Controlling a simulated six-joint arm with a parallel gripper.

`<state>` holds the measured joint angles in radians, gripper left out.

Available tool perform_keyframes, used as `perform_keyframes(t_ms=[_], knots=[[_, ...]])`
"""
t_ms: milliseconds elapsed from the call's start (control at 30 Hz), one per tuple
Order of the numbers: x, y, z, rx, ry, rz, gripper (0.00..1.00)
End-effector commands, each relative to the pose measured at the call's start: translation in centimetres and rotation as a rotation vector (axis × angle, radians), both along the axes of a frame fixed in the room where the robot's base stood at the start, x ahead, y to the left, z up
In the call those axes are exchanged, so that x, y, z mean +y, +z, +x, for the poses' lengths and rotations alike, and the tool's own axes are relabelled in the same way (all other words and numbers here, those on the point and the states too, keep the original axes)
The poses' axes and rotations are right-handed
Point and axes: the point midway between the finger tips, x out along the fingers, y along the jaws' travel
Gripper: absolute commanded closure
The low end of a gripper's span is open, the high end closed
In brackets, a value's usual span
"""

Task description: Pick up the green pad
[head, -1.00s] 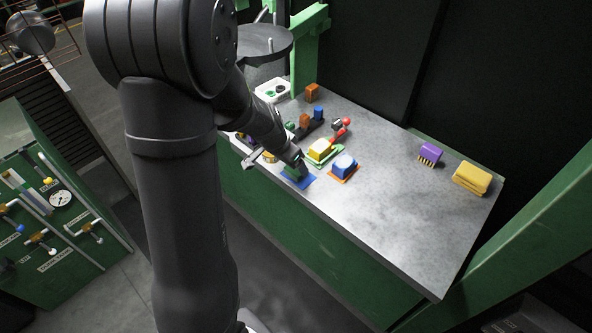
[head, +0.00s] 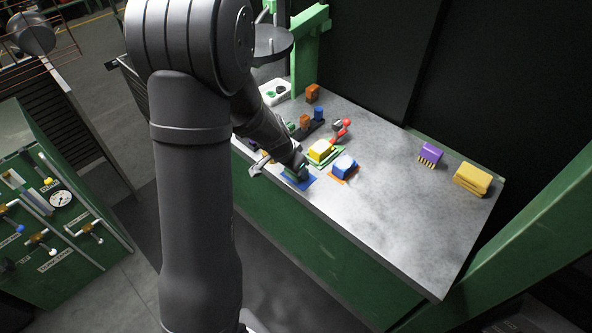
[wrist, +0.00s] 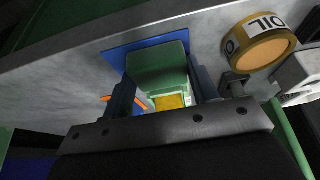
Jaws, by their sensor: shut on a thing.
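The green pad (wrist: 158,62), a thick block-like piece, sits between the two fingers of my gripper (wrist: 161,88) in the wrist view. My gripper is shut on it, one finger at each side. The pad is over a blue square mat (wrist: 116,59); I cannot tell whether it still touches the mat. In the head view my gripper (head: 295,171) is low at the bench's front edge, hiding most of the pad. The blue mat also shows there (head: 300,184).
A yellow block (head: 320,149) on a green mat and a blue block (head: 344,164) on an orange mat stand close to the right. An oil can (wrist: 262,47) is near the fingers. A purple brush (head: 430,153) and yellow sponge (head: 472,179) lie far right. The bench middle is clear.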

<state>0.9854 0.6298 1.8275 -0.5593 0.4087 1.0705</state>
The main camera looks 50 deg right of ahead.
Motion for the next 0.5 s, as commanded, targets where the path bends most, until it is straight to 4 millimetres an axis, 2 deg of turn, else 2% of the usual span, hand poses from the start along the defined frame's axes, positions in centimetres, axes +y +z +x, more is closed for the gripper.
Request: perform_keyframes(t_ms=[267,367,500], knots=[[0.0,0.8,0.0,0.0,-0.001,-0.002,0.68],[-0.1,1.7,0.0,-0.002,0.0,-0.003,0.68],[-0.1,4.0,0.0,-0.003,-0.001,-0.004,0.68]])
